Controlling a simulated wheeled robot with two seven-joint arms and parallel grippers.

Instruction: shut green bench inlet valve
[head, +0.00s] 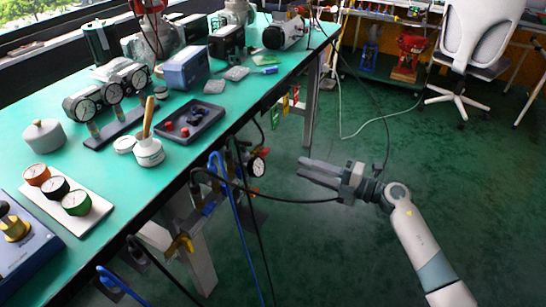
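A green-topped bench (224,112) runs from the lower left to the upper middle. Below its front edge hang a pressure gauge (256,166) and blue and black hoses. Dark fittings (207,203) sit under the edge by the blue hose (240,225). I cannot make out for certain which part is the inlet valve or how its handle is set. My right gripper (301,171) is right of the gauge, over the floor, its fingers pointing left. It appears empty and apart from the bench. I cannot tell how far its fingers are parted. My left gripper is out of view.
A black hose (300,201) passes close to my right gripper. On the bench are a white block with orange, black and green round dials (77,202), a dark tray (188,122) and several instruments. An office chair (475,50) stands far right. The green floor between is clear.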

